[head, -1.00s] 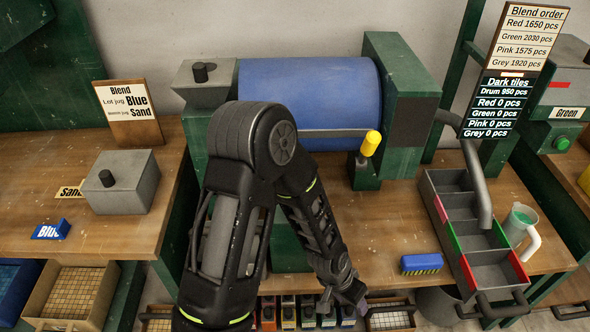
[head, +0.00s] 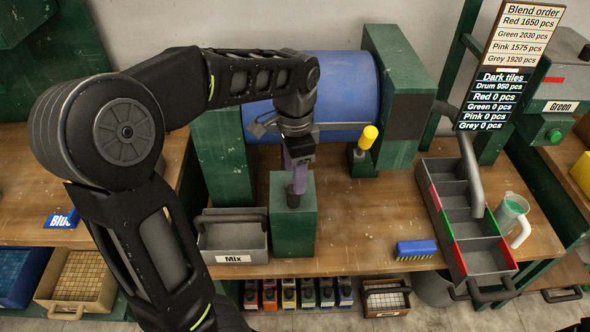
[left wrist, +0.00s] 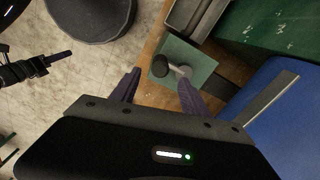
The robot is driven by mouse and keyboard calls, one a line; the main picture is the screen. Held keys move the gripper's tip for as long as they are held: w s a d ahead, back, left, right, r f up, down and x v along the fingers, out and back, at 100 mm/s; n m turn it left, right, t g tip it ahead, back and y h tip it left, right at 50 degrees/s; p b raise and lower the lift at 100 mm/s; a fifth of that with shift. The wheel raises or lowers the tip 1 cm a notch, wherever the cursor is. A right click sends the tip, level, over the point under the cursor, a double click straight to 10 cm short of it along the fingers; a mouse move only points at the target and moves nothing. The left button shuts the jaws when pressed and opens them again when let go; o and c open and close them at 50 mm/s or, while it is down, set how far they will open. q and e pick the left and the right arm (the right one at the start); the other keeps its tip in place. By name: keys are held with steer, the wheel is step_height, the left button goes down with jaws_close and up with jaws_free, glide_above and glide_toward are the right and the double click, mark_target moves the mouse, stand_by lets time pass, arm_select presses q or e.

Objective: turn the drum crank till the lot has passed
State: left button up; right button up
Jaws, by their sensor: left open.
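The blue drum (head: 345,95) lies on its side between green supports at the back of the bench. A yellow-knobbed handle (head: 369,138) stands at its lower right front. My left gripper (head: 297,172) is in front of the drum, pointing down over a green block (head: 294,235). A black knob (head: 293,197) on a grey stem stands on this block. In the left wrist view my left gripper (left wrist: 159,80) is open, with the knob (left wrist: 160,66) appearing between its purple fingertips. Contact cannot be told. A dark arm end with a purple finger (left wrist: 58,58), likely my right gripper, shows at left there.
A grey tray labelled Mix (head: 232,243) is left of the block. A divided grey trough (head: 455,205) lies under a curved pipe (head: 470,175) at right, near a jug (head: 511,215) and blue brush (head: 416,250). The board (head: 500,85) reads Drum 950 pcs, with each colour at 0.

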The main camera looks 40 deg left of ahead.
mark_target(293, 196)
arm_select(q)
steer(key=shift+f, duration=0.1)
step_height(293, 196, down, 8)
steer(key=shift+r, duration=0.2)
steer(key=shift+c, duration=0.5)
jaws_close()
